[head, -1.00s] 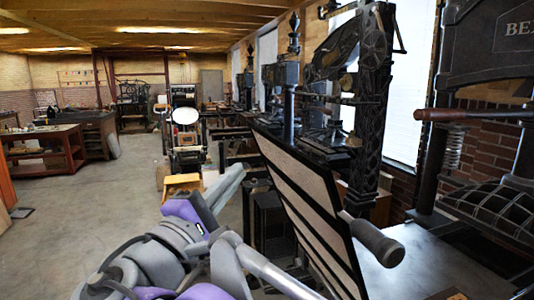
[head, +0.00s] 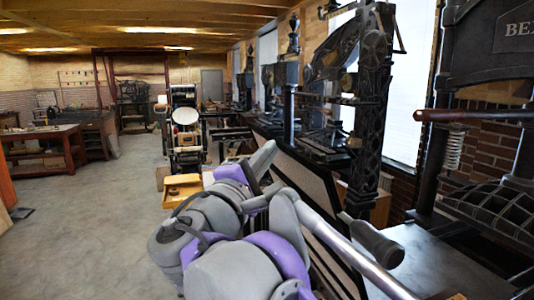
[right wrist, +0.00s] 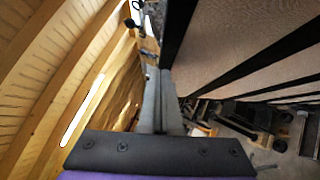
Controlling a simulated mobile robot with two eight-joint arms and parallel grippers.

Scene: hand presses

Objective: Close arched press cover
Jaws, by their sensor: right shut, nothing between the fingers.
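The press cover (head: 300,182) is a tilted, dark-framed panel with pale strips, standing raised at the left of the press in the head view. Its strips also show large at the upper right of the right wrist view (right wrist: 235,45). My right gripper (head: 264,156) is at the cover's upper left edge, on its outer side. In the right wrist view its grey fingers (right wrist: 160,98) are together and empty, beside the cover's dark edge; I cannot tell whether they touch it. My arm hides the cover's lower part. My left gripper is not in view.
A dark-gripped handle (head: 374,240) sticks out at the right of the cover, over the flat metal bed (head: 415,262). A tall ornate press (head: 372,110) stands behind, and another press (head: 492,60) at the right. Open floor (head: 90,220) lies to the left.

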